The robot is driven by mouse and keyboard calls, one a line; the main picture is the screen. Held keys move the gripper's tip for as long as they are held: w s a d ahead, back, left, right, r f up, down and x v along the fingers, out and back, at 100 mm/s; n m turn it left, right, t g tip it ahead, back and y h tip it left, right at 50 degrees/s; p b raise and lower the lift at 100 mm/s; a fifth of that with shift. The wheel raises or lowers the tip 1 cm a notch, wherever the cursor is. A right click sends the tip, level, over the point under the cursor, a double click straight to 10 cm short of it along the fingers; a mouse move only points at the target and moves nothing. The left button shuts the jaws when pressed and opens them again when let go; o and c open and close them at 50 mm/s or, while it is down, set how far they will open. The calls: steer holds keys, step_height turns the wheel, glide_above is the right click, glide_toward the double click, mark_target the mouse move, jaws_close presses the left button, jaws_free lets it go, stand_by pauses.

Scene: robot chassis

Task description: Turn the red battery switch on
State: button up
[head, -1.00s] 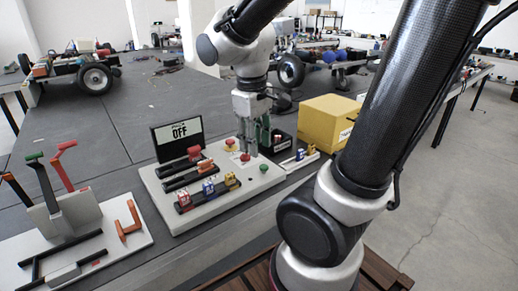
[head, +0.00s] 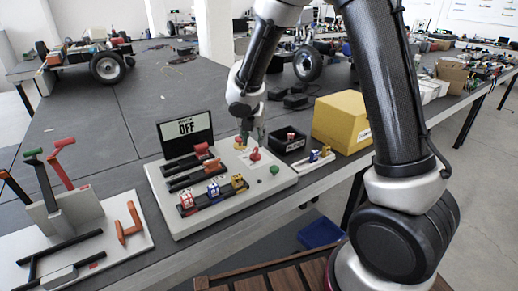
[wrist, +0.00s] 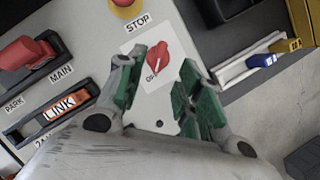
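The red battery switch (wrist: 158,58) is a rotary knob on a white plate, with an "O" marking and partly hidden lettering beside it. In the head view the red switch (head: 254,154) sits on the right part of the grey panel (head: 225,216). The display (head: 186,131) on the panel reads "OFF". My gripper (wrist: 160,88) is open, its green-padded fingers apart on either side of the knob's near side. No finger clearly touches the knob. In the head view my gripper (head: 250,127) is above and behind the switch, tilted, partly hidden by its own links.
A yellow stop button (wrist: 126,5) with a red cap is just beyond the switch. Red-handled sliders (head: 200,152) and coloured toggles (head: 213,190) are left of it. A green button (head: 275,170), a black tray (head: 289,139) and a yellow box (head: 341,122) are to the right.

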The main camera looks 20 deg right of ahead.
mark_target(255, 151)
steer(key=x, duration=0.7)
steer(key=shift+s, duration=0.15)
jaws_close()
